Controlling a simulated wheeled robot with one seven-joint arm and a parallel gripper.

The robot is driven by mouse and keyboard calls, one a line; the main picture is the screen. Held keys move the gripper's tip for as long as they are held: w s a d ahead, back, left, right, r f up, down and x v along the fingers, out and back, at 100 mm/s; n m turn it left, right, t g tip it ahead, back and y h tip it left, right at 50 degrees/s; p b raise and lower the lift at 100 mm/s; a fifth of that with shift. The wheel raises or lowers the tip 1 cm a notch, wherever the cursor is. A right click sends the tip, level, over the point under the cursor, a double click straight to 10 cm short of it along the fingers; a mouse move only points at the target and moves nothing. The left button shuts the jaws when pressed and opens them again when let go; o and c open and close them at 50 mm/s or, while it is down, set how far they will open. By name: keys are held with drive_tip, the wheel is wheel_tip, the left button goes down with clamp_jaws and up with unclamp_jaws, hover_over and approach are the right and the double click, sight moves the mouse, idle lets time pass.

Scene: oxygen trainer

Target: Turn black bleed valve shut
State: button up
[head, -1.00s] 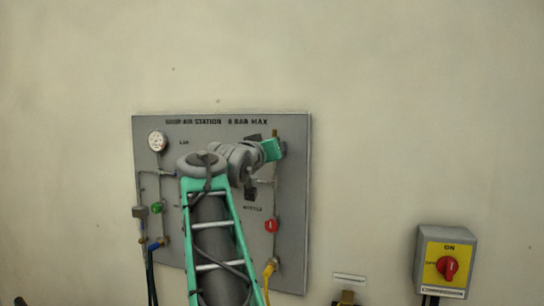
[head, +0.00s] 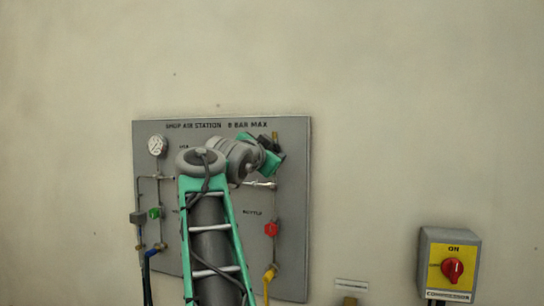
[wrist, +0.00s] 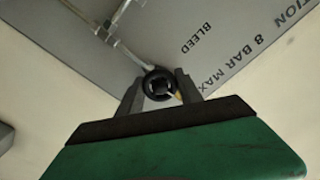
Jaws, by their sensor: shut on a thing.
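The black bleed valve (wrist: 158,84) shows in the wrist view as a round black knob with a lighter centre. My gripper (wrist: 158,88) has one dark finger on each side of the knob and is shut on it. The word BLEED is printed on the grey panel (wrist: 230,50) beside it. In the head view my gripper (head: 271,160) is at the upper right of the panel (head: 295,210), in front of the piping. The knob itself cannot be made out there.
A gauge (head: 157,146), a green handle (head: 154,214) and a red handle (head: 271,230) sit on the panel. A yellow hose (head: 269,273) hangs below the red one. A compressor switch box (head: 450,262) is on the wall at right. My arm covers the panel's middle.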

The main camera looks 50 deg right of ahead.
drive_tip(key=shift+m, duration=1)
drive_tip(key=o, duration=1.4)
drive_tip(key=shift+c, duration=0.2)
drive_tip(key=b+v, duration=0.2)
drive_tip(key=v, duration=0.5)
drive_tip(key=shift+a, duration=0.35)
drive_tip(key=shift+s, duration=0.1)
